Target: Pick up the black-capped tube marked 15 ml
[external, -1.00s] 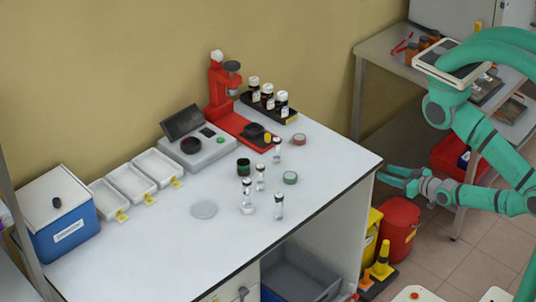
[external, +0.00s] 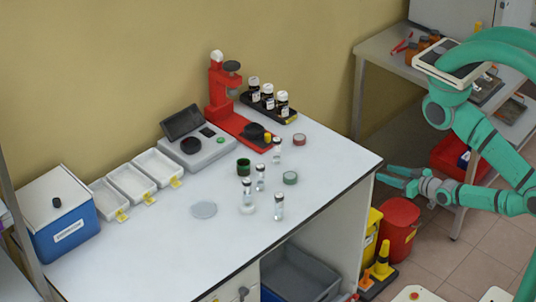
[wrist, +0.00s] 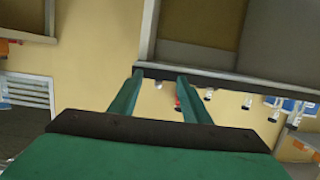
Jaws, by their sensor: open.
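Several small clear tubes with dark tops stand on the white table. One is at the front (external: 279,207), one on a small round base (external: 247,190), one just behind it (external: 260,178), and one farther back by the red stand (external: 276,151). Their marks are too small to read, so I cannot tell which is 15 ml. My gripper (external: 383,174) is open and empty, off the table's right edge and well apart from the tubes. In the wrist view its two fingers (wrist: 158,78) are spread; small tubes show beyond them, upside down.
A red stand (external: 222,90), a black rack of dark bottles (external: 290,114), a scale (external: 200,153), white trays (external: 157,166) and a blue box (external: 70,225) stand on the table. A green tape roll (external: 290,178) lies near the tubes. A red bin (external: 400,225) stands below my gripper.

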